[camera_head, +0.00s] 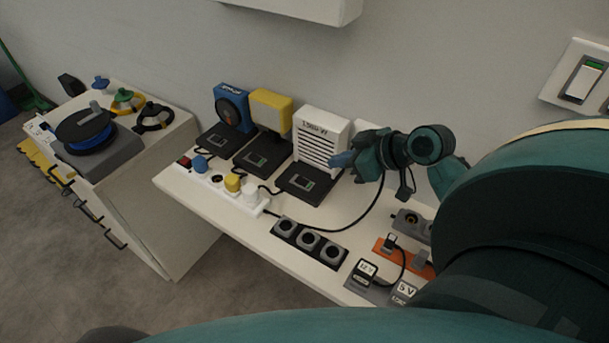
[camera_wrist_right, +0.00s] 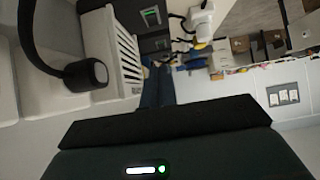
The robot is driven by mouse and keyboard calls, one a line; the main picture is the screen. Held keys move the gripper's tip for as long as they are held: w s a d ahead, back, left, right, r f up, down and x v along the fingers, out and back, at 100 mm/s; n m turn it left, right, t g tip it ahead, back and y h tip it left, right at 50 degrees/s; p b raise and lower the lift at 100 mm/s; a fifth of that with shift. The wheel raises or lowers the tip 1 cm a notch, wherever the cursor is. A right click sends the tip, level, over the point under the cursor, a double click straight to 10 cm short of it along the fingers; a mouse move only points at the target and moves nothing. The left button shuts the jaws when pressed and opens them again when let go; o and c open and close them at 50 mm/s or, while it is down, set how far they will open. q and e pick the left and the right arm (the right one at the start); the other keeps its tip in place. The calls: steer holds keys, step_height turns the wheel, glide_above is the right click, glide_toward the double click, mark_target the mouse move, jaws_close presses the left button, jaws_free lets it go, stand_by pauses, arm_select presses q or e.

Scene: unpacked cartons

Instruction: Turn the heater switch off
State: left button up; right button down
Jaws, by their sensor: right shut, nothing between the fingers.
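The heater is a white upright box with dark slots (camera_head: 319,136) and a printed label at its top. It stands on a dark base (camera_head: 311,194) that carries a small switch with a greenish face (camera_head: 301,181). I cannot tell whether the fingers touch anything. My left gripper is not in view.
A blue fan (camera_head: 232,107) and a yellow unit (camera_head: 271,110) stand left of the heater on similar bases. A white power strip (camera_head: 216,181) with coloured plugs and a black socket block (camera_head: 308,241) lie in front. A black cable crosses the table near my gripper.

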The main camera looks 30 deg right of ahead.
glide_above(306, 185)
steer(key=f, duration=0.5)
steer(key=shift+s+d+f, duration=0.2)
steer(key=shift+s+f, duration=0.1)
steer(key=shift+s, duration=0.1)
steer(key=f, duration=0.3)
steer(key=shift+w+a+f+p, duration=0.2)
steer(key=shift+w+f+p, duration=0.1)
steer(key=shift+w, duration=0.1)
steer(key=shift+f, duration=0.45)
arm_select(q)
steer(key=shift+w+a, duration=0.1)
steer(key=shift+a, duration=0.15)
arm_select(e)
steer(key=shift+w+f, duration=0.1)
steer(key=shift+w, duration=0.05)
